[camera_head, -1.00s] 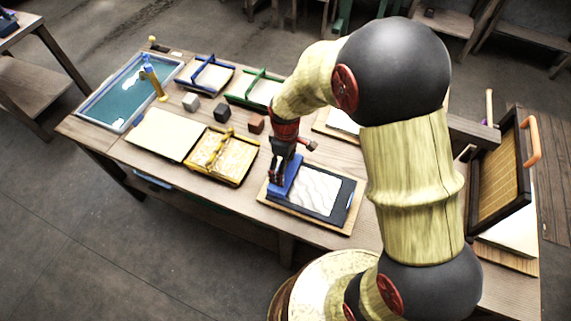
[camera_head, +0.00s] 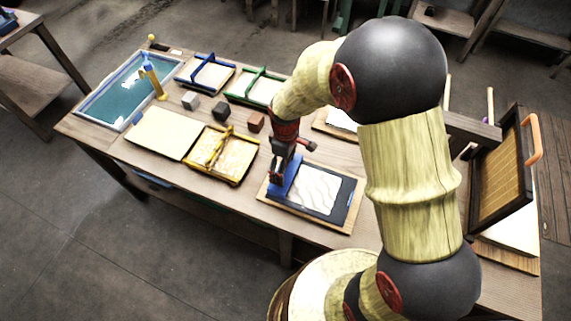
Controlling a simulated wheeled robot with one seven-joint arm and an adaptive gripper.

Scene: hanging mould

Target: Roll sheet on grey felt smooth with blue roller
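The white sheet (camera_head: 315,190) lies on the dark grey felt (camera_head: 346,203), which rests on a wooden board (camera_head: 269,198). Wavy wrinkle lines show across the sheet. The blue roller (camera_head: 290,176) lies along the left end of the felt, beside the sheet's left edge. My gripper (camera_head: 277,180) points down at the roller and looks shut on it. The fingers and wrist hide part of the roller, so its handle and exact contact with the felt are unclear.
Left of the board are a yellow-framed mould (camera_head: 222,153), a cream board (camera_head: 163,133) and small blocks (camera_head: 221,112). A blue-framed mould (camera_head: 207,73), a green-framed mould (camera_head: 255,87) and a water vat (camera_head: 128,92) stand behind. A hanging mould (camera_head: 501,172) is at right.

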